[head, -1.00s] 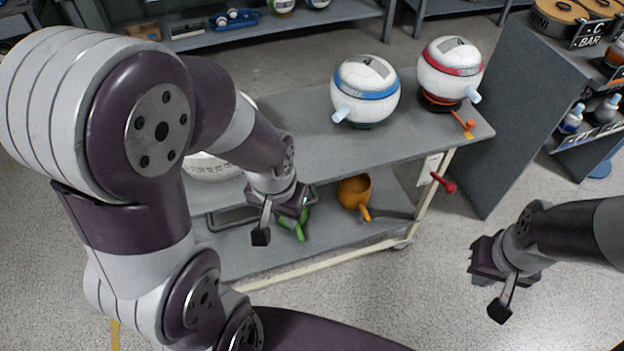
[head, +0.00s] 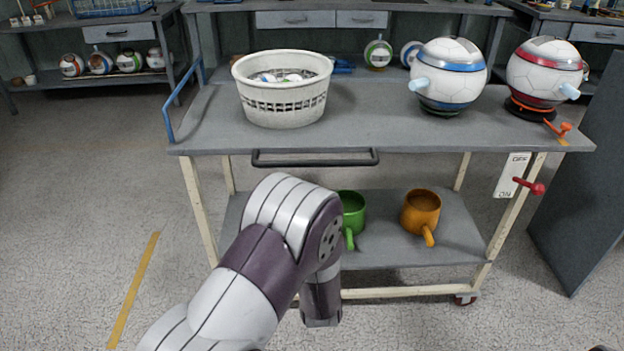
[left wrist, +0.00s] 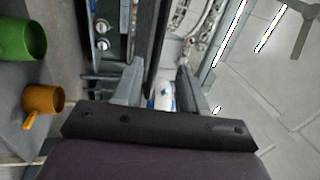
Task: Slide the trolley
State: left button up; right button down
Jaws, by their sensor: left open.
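The grey trolley (head: 380,132) stands across the middle of the head view, with a two-level frame on castors. Its dark handle bar (head: 315,158) runs along the near edge of the top. A red lever (head: 530,186) sits on the right front leg beside an OFF/ON plate (head: 512,175). My left arm covers the lower middle of the head view, and its gripper is hidden there. In the left wrist view my left gripper (left wrist: 160,90) is open, with no handle seen between its fingers.
A green mug (head: 351,212) and an orange mug (head: 421,212) are on the lower shelf. A dark panel (head: 590,180) stands right. Floor at left is clear.

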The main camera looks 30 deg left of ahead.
aim_at(315, 166)
pick_arm(q)
jog(key=b+x, duration=0.1)
jog(key=x, duration=0.3)
jog(key=b+x, duration=0.1)
jog(key=x, duration=0.6)
jog(key=shift+w+a+f+b, duration=0.15)
jog(key=shift+w+f+b, duration=0.05)
jog(key=shift+w+b, duration=0.25)
jog(key=shift+w+a+r, duration=0.15)
jog(key=shift+w, duration=0.15)
grip_shut()
